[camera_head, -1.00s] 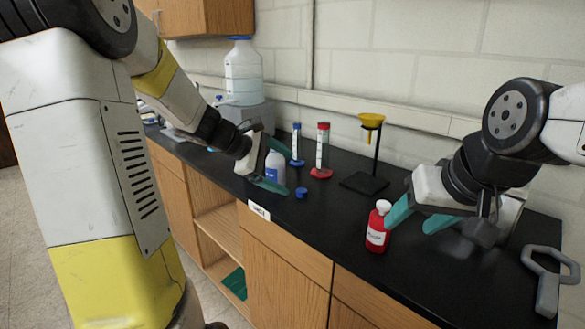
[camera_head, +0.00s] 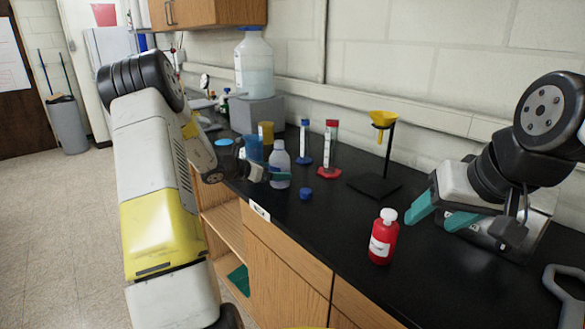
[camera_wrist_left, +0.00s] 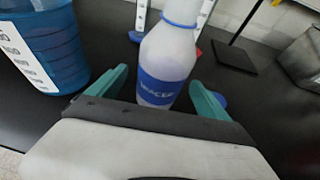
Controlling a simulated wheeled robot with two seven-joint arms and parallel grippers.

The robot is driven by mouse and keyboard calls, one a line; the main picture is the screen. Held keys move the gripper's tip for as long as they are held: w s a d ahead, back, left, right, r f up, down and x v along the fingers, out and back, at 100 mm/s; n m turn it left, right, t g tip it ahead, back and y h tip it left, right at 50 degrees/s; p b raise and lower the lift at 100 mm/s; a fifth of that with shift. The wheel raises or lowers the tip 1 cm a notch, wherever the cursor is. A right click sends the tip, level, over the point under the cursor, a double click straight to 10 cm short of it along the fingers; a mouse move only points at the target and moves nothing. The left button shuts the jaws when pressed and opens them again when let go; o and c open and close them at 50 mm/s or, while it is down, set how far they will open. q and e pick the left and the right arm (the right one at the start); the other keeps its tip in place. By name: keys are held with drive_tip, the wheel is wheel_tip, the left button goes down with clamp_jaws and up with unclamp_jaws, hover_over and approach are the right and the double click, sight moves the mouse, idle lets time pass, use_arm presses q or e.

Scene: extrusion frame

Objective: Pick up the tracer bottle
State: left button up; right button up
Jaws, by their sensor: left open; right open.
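A whitish bottle with a blue label, apparently the tracer bottle (camera_head: 280,168), stands upright on the black counter; its lettering is blurred. In the left wrist view the bottle (camera_wrist_left: 166,58) stands between the two teal fingers of my left gripper (camera_wrist_left: 157,84). The fingers are open, with gaps visible on both sides. In the head view my left gripper (camera_head: 270,174) is low beside the bottle, partly hidden by its own wrist. My right gripper (camera_head: 438,214) is open and empty above the counter at the right.
A red bottle (camera_head: 383,238) stands near the right gripper. A blue cap (camera_head: 305,194) lies near the front edge. Behind are two cylinders (camera_head: 304,145) (camera_head: 330,150) and a yellow funnel stand (camera_head: 384,120). A blue beaker (camera_wrist_left: 45,45) is close to the left finger.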

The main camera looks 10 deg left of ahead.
sight(285, 171)
use_arm(q)
drive_tip(key=x, duration=0.5)
drive_tip(key=shift+w+d+f, duration=0.1)
drive_tip(key=shift+w+d, duration=0.15)
drive_tip(key=shift+w, duration=0.05)
drive_tip(key=c, duration=1.8)
